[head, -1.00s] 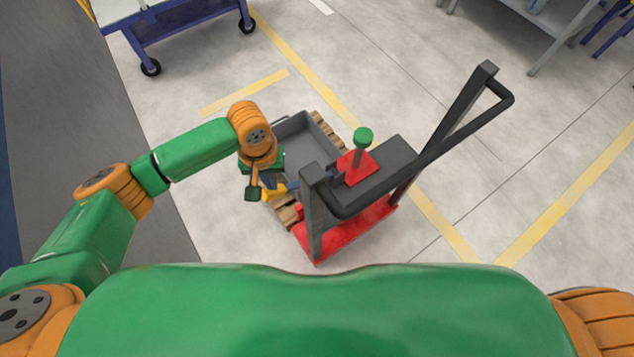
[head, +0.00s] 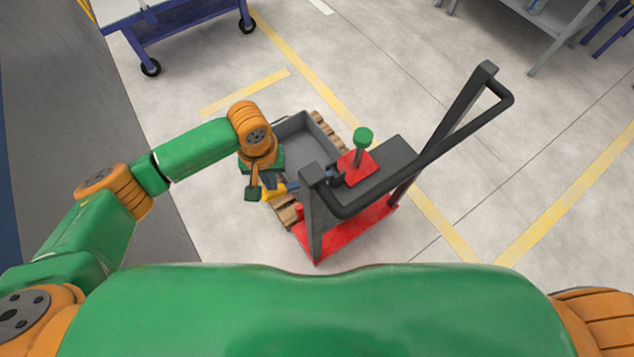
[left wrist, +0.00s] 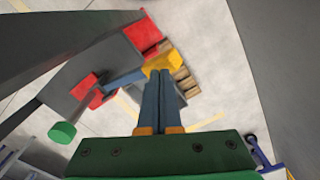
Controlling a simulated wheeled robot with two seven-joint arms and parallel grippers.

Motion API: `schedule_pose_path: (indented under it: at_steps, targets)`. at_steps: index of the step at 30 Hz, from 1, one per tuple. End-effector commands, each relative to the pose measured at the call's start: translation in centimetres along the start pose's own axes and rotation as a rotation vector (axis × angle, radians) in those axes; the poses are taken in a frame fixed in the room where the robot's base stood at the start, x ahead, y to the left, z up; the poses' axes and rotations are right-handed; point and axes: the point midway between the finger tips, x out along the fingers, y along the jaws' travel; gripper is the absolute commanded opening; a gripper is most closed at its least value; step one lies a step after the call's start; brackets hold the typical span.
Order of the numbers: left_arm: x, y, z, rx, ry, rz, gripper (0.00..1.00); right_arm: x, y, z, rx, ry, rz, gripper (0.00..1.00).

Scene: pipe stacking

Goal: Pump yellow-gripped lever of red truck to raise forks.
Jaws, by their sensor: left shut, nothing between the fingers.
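The red truck (head: 345,238) stands on the floor with a dark frame and a tall looped handle (head: 466,120). Its lever's yellow grip (head: 276,192) shows low at the truck's left side, partly covered by my left gripper (head: 272,184). In the left wrist view the yellow grip (left wrist: 161,61) sits at the end of a blue-grey lever bar (left wrist: 124,79). My left gripper (left wrist: 159,74) is shut and empty, its fingertips at the yellow grip; whether they touch cannot be told. The forks are hidden. My right gripper is out of view.
A grey bin (head: 312,131) sits on a wooden pallet (head: 325,127) beyond the truck. A green-topped post (head: 363,136) rises from a red block. A blue cart (head: 180,35) stands far left and a grey table (head: 560,38) far right.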

Motion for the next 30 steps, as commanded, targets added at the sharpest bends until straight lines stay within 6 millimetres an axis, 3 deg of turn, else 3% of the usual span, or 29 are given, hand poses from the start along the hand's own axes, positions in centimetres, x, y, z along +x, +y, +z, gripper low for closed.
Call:
schedule_pose_path:
  at_steps: [7, 30]
  targets:
    - [0.4, 0.0, 0.0, 0.0, 0.0, 0.0, 0.0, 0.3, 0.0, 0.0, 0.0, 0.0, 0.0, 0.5]
    - [9.1, 0.0, 0.0, -0.001, 0.0, 0.001, 0.0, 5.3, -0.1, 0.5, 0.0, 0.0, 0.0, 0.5]
